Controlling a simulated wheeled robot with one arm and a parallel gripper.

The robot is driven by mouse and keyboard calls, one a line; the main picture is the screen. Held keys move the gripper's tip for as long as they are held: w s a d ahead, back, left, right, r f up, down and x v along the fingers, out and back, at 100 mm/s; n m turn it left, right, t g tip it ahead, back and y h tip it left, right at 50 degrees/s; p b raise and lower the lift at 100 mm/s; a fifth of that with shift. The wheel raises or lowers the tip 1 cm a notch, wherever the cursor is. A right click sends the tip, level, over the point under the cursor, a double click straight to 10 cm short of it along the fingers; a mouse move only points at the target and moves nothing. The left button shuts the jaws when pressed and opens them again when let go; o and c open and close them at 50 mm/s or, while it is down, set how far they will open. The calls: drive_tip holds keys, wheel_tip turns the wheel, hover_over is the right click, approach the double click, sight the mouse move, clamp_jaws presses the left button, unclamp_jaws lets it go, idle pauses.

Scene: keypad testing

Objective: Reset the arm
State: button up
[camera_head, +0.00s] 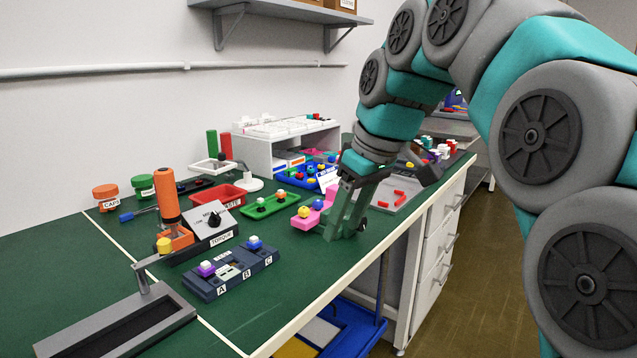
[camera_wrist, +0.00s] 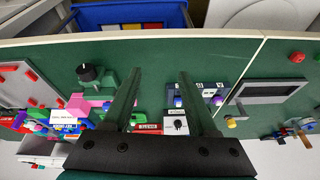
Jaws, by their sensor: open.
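My gripper (camera_head: 344,212) reaches down over the right half of the green workbench (camera_head: 310,262) at the end of my bent teal and grey arm. In the wrist view my gripper (camera_wrist: 160,74) shows two dark green fingers spread apart, with only bare green bench between their tips. It holds nothing. A pink piece (camera_head: 308,217) stands just left of the fingers in the head view; whether they touch is unclear. The pink piece (camera_wrist: 85,106) and a black knob (camera_wrist: 90,71) lie left of the fingers in the wrist view. The knob (camera_head: 362,225) is partly behind the gripper in the head view.
A grey-blue block marked A, B, C (camera_head: 232,274), a dial box (camera_head: 210,222), an orange-handled tool (camera_head: 168,205), a green tray (camera_head: 271,204) and a red tray (camera_head: 217,195) stand left of my gripper. A white shelf unit (camera_head: 260,155) stands behind. The front bench is clear.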

drive_tip(key=s+d+f+m+g+h, duration=0.1)
drive_tip(key=s+d+f+m, duration=0.2)
drive_tip(key=s+f, duration=0.6)
drive_tip(key=s+d+f+m+g+h, duration=0.1)
drive_tip(key=s+d+f+m, duration=0.2)
drive_tip(key=s+f, duration=0.6)
drive_tip(key=s+d+f+m+g+h, duration=0.1)
drive_tip(key=s+d+f+m+g, duration=0.1)
drive_tip(key=s+f, duration=0.7)
drive_tip(key=s+d+m, duration=0.1)
drive_tip(key=d, duration=0.1)
drive_tip(key=shift+d+f, duration=0.15)
drive_tip(key=shift+d, duration=0.25)
drive_tip(key=shift+s, duration=0.1)
